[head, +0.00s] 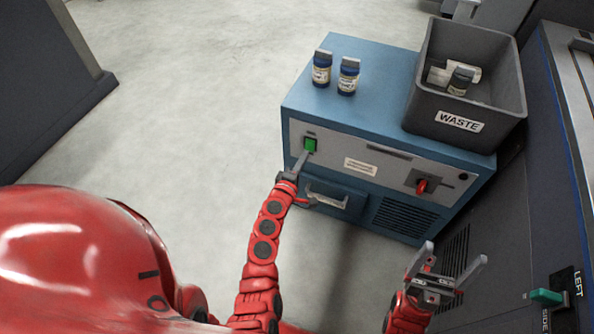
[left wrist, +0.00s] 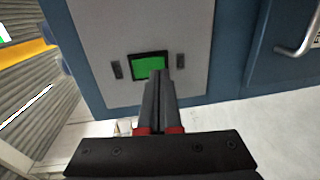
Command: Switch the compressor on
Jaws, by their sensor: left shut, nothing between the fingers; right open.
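The compressor is a blue cabinet (head: 385,65) with a light grey front panel. A green switch (head: 310,145) sits at the panel's upper left; it also shows in the left wrist view (left wrist: 147,67) in a black frame. My left gripper (head: 301,160) is shut and empty, its fingertips at the lower edge of the green switch. In the left wrist view the fingertips (left wrist: 158,76) overlap the switch's lower right part; I cannot tell whether they touch it. My right gripper (head: 450,262) is open and empty, to the lower right, apart from the cabinet.
Two small blue bottles (head: 321,72) stand on the cabinet top. A dark waste bin (head: 466,104) with items inside stands at its right. A red rotary knob (head: 424,187) and a drawer handle (head: 327,199) are on the front. A green lever (head: 546,296) is at far right.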

